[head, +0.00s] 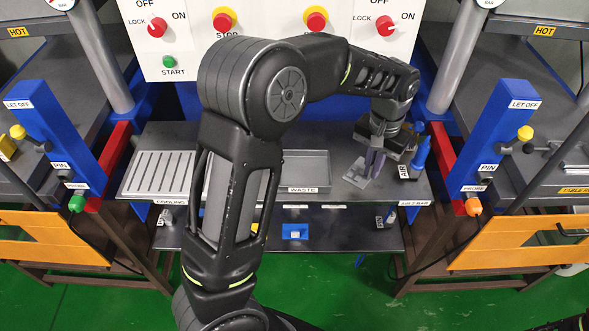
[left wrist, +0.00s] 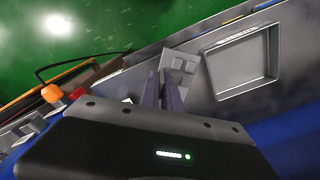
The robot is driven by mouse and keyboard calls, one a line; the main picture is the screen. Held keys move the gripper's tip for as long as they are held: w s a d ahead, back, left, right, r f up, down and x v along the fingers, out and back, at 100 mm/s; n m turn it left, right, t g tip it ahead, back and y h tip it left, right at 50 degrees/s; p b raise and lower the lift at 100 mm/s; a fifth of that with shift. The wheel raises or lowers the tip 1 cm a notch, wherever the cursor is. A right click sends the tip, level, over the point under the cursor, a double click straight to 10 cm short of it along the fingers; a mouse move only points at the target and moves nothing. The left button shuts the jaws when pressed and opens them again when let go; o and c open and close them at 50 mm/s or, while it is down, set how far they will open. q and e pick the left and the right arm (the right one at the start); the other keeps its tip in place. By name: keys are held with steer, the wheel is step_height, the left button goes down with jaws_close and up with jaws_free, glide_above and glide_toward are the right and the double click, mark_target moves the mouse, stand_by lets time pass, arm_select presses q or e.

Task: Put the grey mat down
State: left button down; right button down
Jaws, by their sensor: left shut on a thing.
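The grey mat (head: 357,176) is a small grey piece low over the right part of the dark bench, beside the AIR label. It also shows in the left wrist view (left wrist: 181,62), just beyond the fingertips. My left gripper (head: 373,163) points down and is shut on the mat; its two fingers also show in the left wrist view (left wrist: 162,88). The fingers and wrist hide part of the mat. I cannot tell whether the mat touches the bench. My right gripper is not in view.
The WASTE tray (head: 306,170) is left of the mat and looks empty. The ribbed COOLING rack (head: 160,174) is at the bench's left. A blue air nozzle (head: 421,153) stands close right of my gripper. Blue and red press frames flank the bench.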

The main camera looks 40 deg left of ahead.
arm_select(q)
steer(key=s+a+r+m+b, duration=0.1)
steer(key=s+a+m, duration=0.2)
steer(key=a+m, duration=0.2)
steer(key=s+a+r+m+b, duration=0.1)
steer(key=a+m, duration=0.4)
steer(key=a, duration=0.5)
steer(key=shift+s+a+r+m, duration=0.35)
steer(key=shift+s+r, duration=0.25)
steer(key=shift+s, duration=0.4)
steer(key=shift+f, duration=0.1)
glide_above(303, 180)
steer(key=shift+f+p, duration=0.3)
steer(key=shift+f, duration=2.75)
steer(key=shift+s, duration=0.1)
step_height(303, 180, down, 3)
steer(key=shift+f, duration=0.35)
